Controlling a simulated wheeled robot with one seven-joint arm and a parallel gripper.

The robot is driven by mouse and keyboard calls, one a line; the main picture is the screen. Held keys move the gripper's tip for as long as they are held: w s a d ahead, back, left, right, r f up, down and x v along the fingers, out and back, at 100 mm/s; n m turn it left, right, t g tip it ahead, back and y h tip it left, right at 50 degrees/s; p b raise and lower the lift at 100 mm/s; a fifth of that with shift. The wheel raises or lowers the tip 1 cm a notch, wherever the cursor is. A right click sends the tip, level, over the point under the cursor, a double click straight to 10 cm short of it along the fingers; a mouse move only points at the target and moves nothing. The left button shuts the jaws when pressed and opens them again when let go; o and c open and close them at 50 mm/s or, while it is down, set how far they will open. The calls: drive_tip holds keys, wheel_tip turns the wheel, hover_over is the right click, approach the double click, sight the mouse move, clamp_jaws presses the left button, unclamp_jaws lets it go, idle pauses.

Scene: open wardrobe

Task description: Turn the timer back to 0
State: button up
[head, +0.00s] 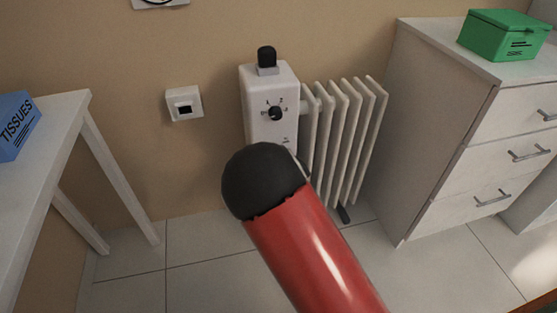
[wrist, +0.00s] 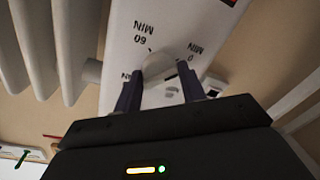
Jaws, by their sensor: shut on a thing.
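The timer is on the front of a white box (head: 259,92) joined to the radiator. In the wrist view its pale grey knob (wrist: 158,66) sits on the white panel (wrist: 180,20), with "60 MIN" and "0 MIN" printed upside down beside it. My gripper (wrist: 161,88) is shut on this knob, one dark finger on each side. I cannot tell which mark the knob points at.
Radiator fins (head: 345,140) stand close to the right. A wall socket (head: 184,104) is to the left. A table (head: 70,125) and a drawer cabinet (head: 430,130) flank the area.

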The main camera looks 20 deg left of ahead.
drive_tip(key=o, duration=0.9)
drive_tip(key=v, duration=0.7)
drive_tip(key=shift+s+d+b, duration=0.25)
drive_tip(key=shift+s+b, duration=0.1)
drive_tip(key=shift+b, duration=0.05)
drive_tip(key=d+r+m+g+h, duration=0.2)
drive_tip(key=d+r+m+h, duration=0.25)
drive_tip(key=d, duration=0.45)
drive_tip(key=d+r+m+g+h, duration=0.1)
drive_tip(key=d+r+m+h, duration=0.3)
drive_tip(key=d, duration=0.5)
drive_tip(key=s+d+r+m+g, duration=0.1)
drive_tip(key=s+d+r+g, duration=0.1)
drive_tip(key=s, duration=0.5)
drive_tip(key=s+d+r+m+g+h, duration=0.1)
drive_tip(key=s+d+r+m, duration=0.1)
drive_tip(key=s+d, duration=0.3)
drive_tip(key=s+d+r+m+g+h, duration=0.1)
drive_tip(key=s+d+r, duration=0.3)
drive_tip(key=s, duration=0.6)
drive_tip(key=shift+d+r+m+g+p, duration=0.2)
drive_tip(key=shift+m+g+p, duration=0.1)
drive_tip(key=shift+m+g, duration=0.5)
